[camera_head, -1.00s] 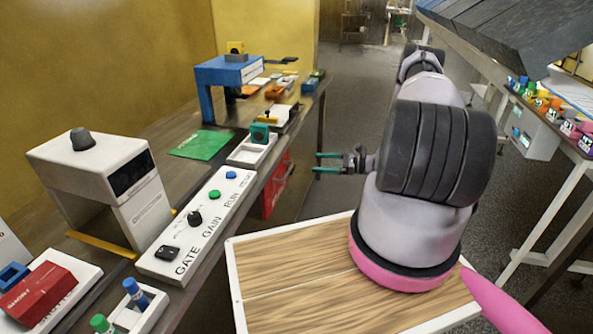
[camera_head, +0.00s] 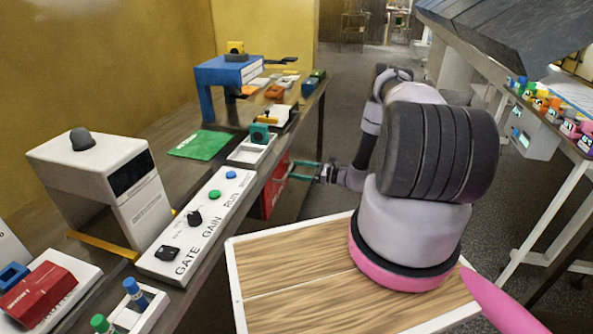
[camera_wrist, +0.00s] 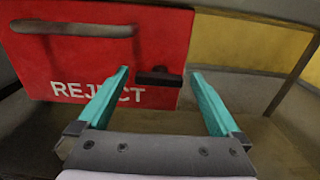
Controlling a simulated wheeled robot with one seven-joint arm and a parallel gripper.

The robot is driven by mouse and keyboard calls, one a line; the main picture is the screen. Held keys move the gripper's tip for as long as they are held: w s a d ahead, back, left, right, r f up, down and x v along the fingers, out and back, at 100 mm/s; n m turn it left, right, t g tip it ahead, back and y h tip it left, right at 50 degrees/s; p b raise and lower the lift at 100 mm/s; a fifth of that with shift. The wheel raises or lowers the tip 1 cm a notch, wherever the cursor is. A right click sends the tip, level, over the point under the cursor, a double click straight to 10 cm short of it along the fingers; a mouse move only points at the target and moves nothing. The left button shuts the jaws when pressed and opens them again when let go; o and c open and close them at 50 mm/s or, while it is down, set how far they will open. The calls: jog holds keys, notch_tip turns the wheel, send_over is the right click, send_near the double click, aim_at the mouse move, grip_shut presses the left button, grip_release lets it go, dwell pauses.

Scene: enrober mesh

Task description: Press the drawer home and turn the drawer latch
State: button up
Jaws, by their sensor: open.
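The red drawer front marked REJECT (camera_wrist: 110,55) fills the upper left of the wrist view, with a bar handle (camera_wrist: 72,29) across its top. A short dark latch (camera_wrist: 160,77) sits on the front near its lower right, roughly level and between my fingertips in the picture. My gripper (camera_wrist: 160,75) is open and empty, facing the drawer. In the head view the red drawer (camera_head: 276,186) shows under the bench edge, and my gripper (camera_head: 303,170) is close in front of it. I cannot tell whether the fingers touch it, or how far the drawer stands out.
The bench (camera_head: 262,172) carries a white control panel (camera_head: 205,220) with knobs and buttons, a white machine (camera_head: 98,165) and a blue stand (camera_head: 228,71). The aisle floor (camera_head: 340,100) behind my arm is clear. Another table stands at right.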

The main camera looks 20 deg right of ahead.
jog(key=shift+w+a, duration=0.1)
jog(key=shift+a, duration=0.1)
jog(key=shift+c, duration=0.3)
jog(key=c, duration=1.2)
jog(key=shift+c, duration=0.2)
